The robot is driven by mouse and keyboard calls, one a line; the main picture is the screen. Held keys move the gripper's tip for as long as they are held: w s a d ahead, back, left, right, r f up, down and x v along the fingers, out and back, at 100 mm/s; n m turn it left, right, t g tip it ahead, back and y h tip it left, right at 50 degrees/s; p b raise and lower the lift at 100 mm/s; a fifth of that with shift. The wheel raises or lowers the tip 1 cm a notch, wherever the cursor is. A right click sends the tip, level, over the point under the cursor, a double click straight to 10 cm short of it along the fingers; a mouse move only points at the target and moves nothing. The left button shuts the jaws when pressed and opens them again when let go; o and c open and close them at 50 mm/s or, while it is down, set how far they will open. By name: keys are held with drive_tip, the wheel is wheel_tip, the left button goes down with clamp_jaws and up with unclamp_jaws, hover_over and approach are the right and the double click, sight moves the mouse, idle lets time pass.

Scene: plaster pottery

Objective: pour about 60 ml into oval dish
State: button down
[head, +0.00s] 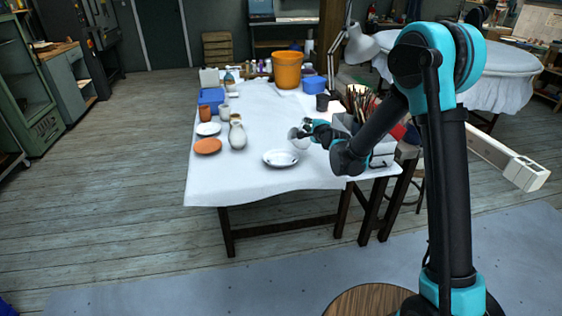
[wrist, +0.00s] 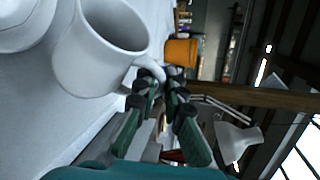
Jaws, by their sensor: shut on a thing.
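A white mug (wrist: 95,55) is held by its handle in my gripper (wrist: 160,78), whose jaws are closed on it. In the head view the mug (head: 297,138) is small, just left of my gripper (head: 308,126), over the right side of the white-covered table. Any liquid inside it cannot be made out. A shallow white dish (head: 281,158) lies on the cloth just in front and left of the mug; it looks like the oval dish. A white rounded shape (wrist: 22,22) is cut off at the wrist view's upper left; I cannot tell what it is.
A white vase (head: 238,136), a terracotta dish (head: 208,146) and a white plate (head: 208,128) stand on the left. An orange bucket (head: 287,70) stands at the back. A brush holder (head: 345,122) stands close behind my gripper. The table's middle is clear.

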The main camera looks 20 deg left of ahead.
drive_tip(key=shift+w+d+f+m+g, duration=0.1)
drive_tip(key=shift+w+d+m+g, duration=0.2)
drive_tip(key=shift+w+m, duration=0.15)
drive_tip(key=shift+w+d+f+m, duration=0.1)
drive_tip(key=shift+w+f+m, duration=0.05)
drive_tip(key=shift+f+m, duration=0.15)
idle(0.7)
drive_tip(key=shift+w+d+f+m+g+y+b, duration=0.45)
drive_tip(key=shift+w+d+f+m+g, duration=0.2)
drive_tip(key=shift+w+d+f+m, duration=0.55)
drive_tip(key=shift+w+d+f+m+g+y+b, duration=0.35)
drive_tip(key=shift+w+d+f+m+g+b, duration=0.25)
drive_tip(key=shift+w+d+f+m, duration=0.5)
drive_tip(key=shift+w+a+f, duration=0.2)
drive_tip(key=shift+w, duration=0.05)
drive_tip(key=shift+r, duration=0.1)
